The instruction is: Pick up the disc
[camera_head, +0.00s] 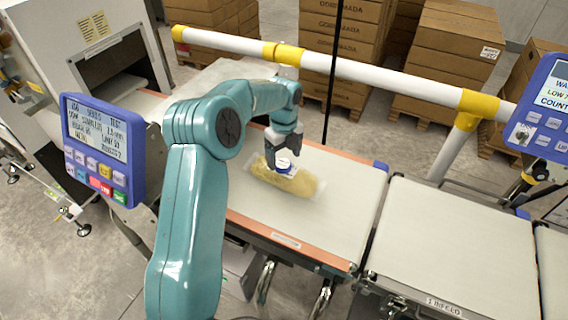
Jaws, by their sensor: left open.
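A small blue-and-white disc (284,167) lies on or against a clear bag of yellowish product (304,184) on the conveyor belt. My left gripper (281,160) reaches down from above, open, with its dark fingers right at the disc. The fingers hide part of the disc, and I cannot tell whether they touch it. My right gripper is not in view.
The pale belt (343,190) has free room around the bag. A second belt (460,245) lies to the right. A white and yellow rail (375,70) runs behind. A control panel (100,147) stands left, another (545,105) right. Stacked cartons (445,62) stand behind.

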